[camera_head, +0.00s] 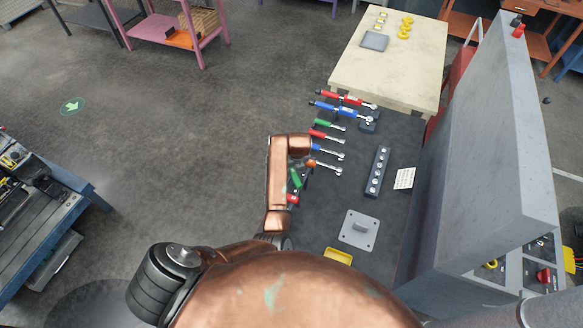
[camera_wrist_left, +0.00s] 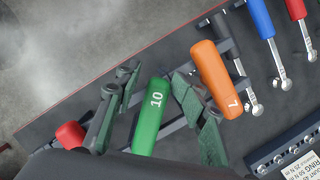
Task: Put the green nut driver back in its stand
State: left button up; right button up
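The green nut driver (camera_wrist_left: 150,118), marked 10, shows in the left wrist view between the two fingers of my left gripper (camera_wrist_left: 153,112). There seem to be narrow gaps on both sides of its handle, so the gripper looks open around it. In the head view the green handle (camera_head: 295,178) shows beside my left forearm, with the gripper (camera_head: 301,176) partly hidden. An orange driver (camera_wrist_left: 217,80), marked 7, is just right of the fingers. A red handle (camera_wrist_left: 70,135) is left of them. I cannot clearly make out the stand. My right gripper is not in view.
Several coloured ratchet tools (camera_head: 325,136) lie in a row on the dark bench (camera_head: 318,215). A socket rail (camera_head: 377,172), a white label card (camera_head: 404,179) and a grey plate (camera_head: 358,230) lie to the right. A tall grey panel (camera_head: 490,160) borders the bench on the right.

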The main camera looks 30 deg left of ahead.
aim_at(295, 174)
pick_arm(q)
jog(key=shift+a+r+p, duration=0.1)
jog(key=shift+r+p, duration=0.2)
jog(key=shift+r, duration=0.1)
jog(key=b+v, duration=0.3)
jog(key=v, duration=0.9)
jog(key=shift+r, duration=0.3)
jog(key=shift+w, duration=0.1)
